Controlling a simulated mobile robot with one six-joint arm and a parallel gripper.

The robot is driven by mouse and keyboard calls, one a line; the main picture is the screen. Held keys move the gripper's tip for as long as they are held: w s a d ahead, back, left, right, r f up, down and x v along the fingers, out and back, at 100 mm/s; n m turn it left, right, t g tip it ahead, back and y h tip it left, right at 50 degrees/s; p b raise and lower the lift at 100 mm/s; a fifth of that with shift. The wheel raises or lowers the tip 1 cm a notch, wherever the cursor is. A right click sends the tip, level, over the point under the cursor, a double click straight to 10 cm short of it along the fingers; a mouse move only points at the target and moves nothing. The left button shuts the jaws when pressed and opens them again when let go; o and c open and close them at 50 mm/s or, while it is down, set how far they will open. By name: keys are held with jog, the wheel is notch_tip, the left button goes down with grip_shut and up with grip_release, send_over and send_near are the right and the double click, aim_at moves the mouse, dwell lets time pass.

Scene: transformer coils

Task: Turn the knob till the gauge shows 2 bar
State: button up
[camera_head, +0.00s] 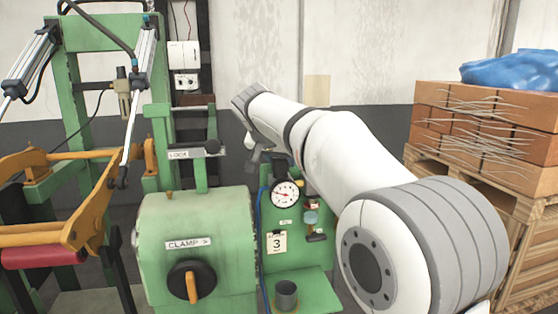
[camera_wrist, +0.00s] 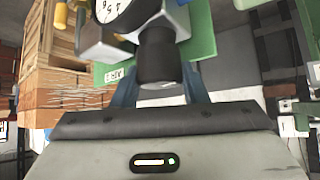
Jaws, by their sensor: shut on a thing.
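The round white gauge (camera_head: 285,194) with a black rim is on the green panel (camera_head: 305,247) in the head view. A short red mark or needle shows on the left of its dial, but the reading is too small to tell. In the wrist view the gauge (camera_wrist: 120,8) is upside down and cut by the top edge, its needle out of sight. The black knob (camera_wrist: 158,55) sits beside the gauge, between the fingers of my gripper (camera_wrist: 160,85), which is shut on it. In the head view my gripper (camera_head: 262,158) is above the gauge, partly hidden by my arm, and the knob is hidden.
A green housing labelled CLAMP (camera_head: 190,230) with a black and orange selector (camera_head: 191,286) stands left of the panel. A grey cup (camera_head: 286,294) stands below the gauge. Bricks (camera_head: 485,125) on a wooden pallet (camera_head: 455,185) stand at right. Orange arms (camera_head: 85,205) are at left.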

dwell(0.4)
jog(key=o, duration=1)
jog(key=shift+c, duration=0.2)
jog(key=v, duration=0.7)
jog(key=shift+s+r+b, duration=0.25)
jog(key=shift+s+b, duration=0.05)
jog(key=shift+b, duration=0.1)
jog(key=shift+a, duration=0.15)
jog(key=s+d+f+n+g, duration=0.1)
jog(key=s+d+f+g, duration=0.1)
jog(key=s+d+f, duration=0.55)
jog(key=s+d+f+g, duration=0.1)
jog(key=s+d+f, duration=0.3)
jog(key=s+f, duration=0.3)
jog(key=s+d+f+n+g+y, duration=0.1)
jog(key=s+d+f, duration=0.3)
jog(key=s+f, duration=0.3)
jog(key=s+d+f+n+g+y, duration=0.1)
jog(key=s+d+f, duration=0.3)
jog(key=s+f, duration=0.4)
jog(key=shift+s+d+g, duration=0.25)
jog(key=shift+g, duration=0.15)
